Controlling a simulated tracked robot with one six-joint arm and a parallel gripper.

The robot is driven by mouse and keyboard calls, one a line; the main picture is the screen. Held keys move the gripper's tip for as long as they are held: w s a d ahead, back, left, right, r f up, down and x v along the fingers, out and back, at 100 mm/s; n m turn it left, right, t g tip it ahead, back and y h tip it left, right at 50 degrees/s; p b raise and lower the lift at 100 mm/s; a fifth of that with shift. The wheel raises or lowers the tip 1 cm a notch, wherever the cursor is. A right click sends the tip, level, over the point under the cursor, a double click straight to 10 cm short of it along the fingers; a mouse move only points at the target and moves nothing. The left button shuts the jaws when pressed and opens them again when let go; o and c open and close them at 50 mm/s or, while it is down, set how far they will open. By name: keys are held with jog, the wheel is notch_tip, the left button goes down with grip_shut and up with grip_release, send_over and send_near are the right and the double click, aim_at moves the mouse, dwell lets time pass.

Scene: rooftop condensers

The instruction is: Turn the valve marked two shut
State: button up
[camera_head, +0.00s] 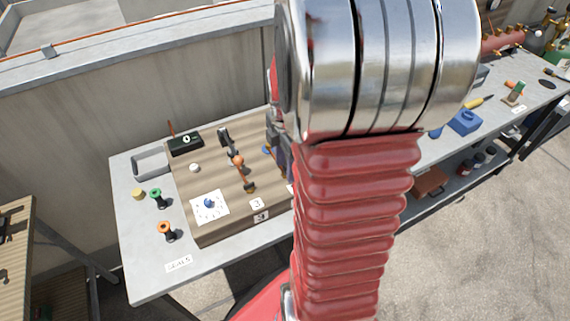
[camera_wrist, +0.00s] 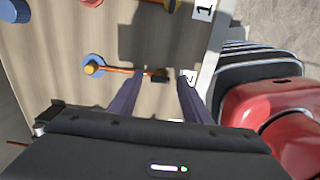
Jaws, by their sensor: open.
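The valve beside the label 2 (camera_wrist: 188,77) shows in the wrist view, with a blue base and yellow-orange hub (camera_wrist: 93,67). Its thin orange lever (camera_wrist: 122,70) runs right from the hub to a black tip (camera_wrist: 159,75) near the label. My gripper (camera_wrist: 160,86) is open, its two dark fingers on either side of the black tip. I cannot tell whether they touch it. In the head view my arm hides most of this valve; my gripper (camera_head: 283,156) shows partly beside the arm.
Another valve lever, orange with a black end (camera_head: 249,186), stands by the label 3 (camera_head: 257,204) on the wooden board (camera_head: 218,229). The label 1 (camera_wrist: 204,10) is at the top of the wrist view. Green (camera_head: 157,196) and orange (camera_head: 165,229) spools stand left of the board.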

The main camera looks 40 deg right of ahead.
jog(key=shift+c, duration=0.2)
jog(key=c, duration=0.9)
jog(key=shift+a, duration=0.1)
jog(key=shift+c, duration=0.6)
